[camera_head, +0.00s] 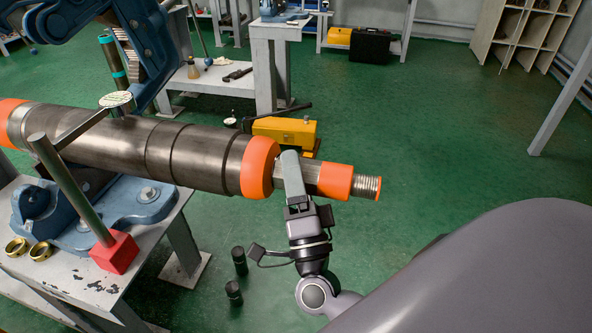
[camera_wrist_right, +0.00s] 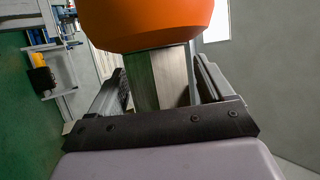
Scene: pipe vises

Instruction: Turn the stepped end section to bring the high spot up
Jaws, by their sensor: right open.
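The long dark steel pipe (camera_head: 130,147) lies across the left half of the head view. It has an orange band (camera_head: 260,167) near its right end. The narrower stepped end section (camera_head: 322,178) continues right from there, with another orange band (camera_head: 335,181) and a threaded tip (camera_head: 368,187). My right gripper (camera_head: 291,168) is at the stepped section, just right of the large band. In the right wrist view its open fingers stand on either side of the bare metal (camera_wrist_right: 160,78), below the large orange band (camera_wrist_right: 150,22). No high-spot mark is discernible. My left gripper is out of view.
A dial gauge (camera_head: 116,99) sits over the pipe on a stand with a red base (camera_head: 115,252). Blue vise parts (camera_head: 140,197) and brass rings (camera_head: 40,251) are on the bench (camera_head: 180,222). A yellow toolbox (camera_head: 285,130) stands behind. Green floor is clear at right.

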